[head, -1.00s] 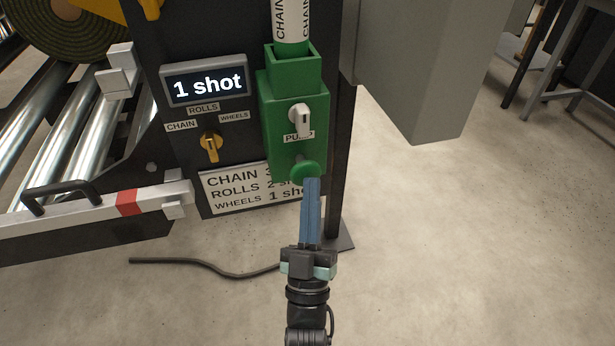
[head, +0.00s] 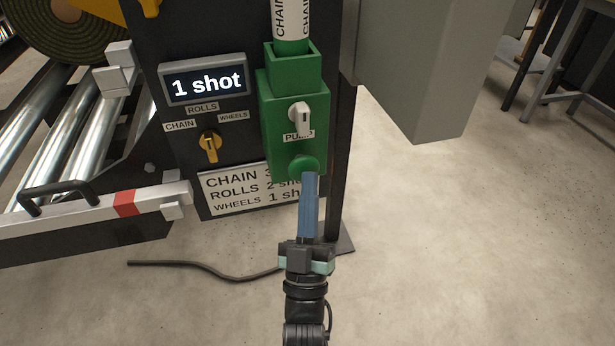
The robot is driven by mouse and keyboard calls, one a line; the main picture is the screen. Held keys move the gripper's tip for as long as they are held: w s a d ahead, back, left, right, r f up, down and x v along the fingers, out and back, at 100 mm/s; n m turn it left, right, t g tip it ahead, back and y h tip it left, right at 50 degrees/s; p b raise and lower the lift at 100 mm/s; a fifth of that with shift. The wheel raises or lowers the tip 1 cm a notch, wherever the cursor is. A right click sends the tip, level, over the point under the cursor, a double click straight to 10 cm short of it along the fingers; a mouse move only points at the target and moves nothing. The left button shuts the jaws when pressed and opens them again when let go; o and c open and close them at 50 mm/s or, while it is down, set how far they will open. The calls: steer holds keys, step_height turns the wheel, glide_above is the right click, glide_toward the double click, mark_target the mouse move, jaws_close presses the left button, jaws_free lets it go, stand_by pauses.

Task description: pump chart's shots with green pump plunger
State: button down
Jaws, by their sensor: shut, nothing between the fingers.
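The green pump (head: 284,100) is fixed to the dark machine panel, with a cartridge labelled CHAIN (head: 292,20) in its top. Its round green plunger (head: 303,165) is at the lower front and looks pushed in close to the pump body. My gripper (head: 311,176) is shut and empty, its blue fingertips at the plunger's lower edge, apparently touching it. The display (head: 206,82) reads "1 shot". The chart (head: 236,191) lists CHAIN 3, ROLLS 2 and WHEELS 1 shot; my fingers and the pump cover part of it.
A yellow selector knob (head: 210,147) sits among CHAIN, ROLLS and WHEELS labels, its handle about upright. A pale lever (head: 300,118) is on the pump's front. A grey box (head: 410,70) juts out at right. A cable (head: 205,266) lies on open floor.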

steer(key=shift+w+a, duration=0.15)
steer(key=shift+w, duration=0.25)
stand_by(0.4)
steer(key=shift+s+d+p, duration=0.2)
steer(key=shift+s+d, duration=0.1)
steer(key=shift+s, duration=0.55)
steer(key=shift+s+d+p, duration=0.2)
steer(key=shift+s+d, duration=0.05)
steer(key=shift+s, duration=0.55)
steer(key=s, duration=0.1)
steer(key=s+d+p, duration=0.1)
steer(key=s, duration=0.2)
steer(key=shift+s+d+p, duration=0.25)
steer(key=shift+s+p, duration=0.15)
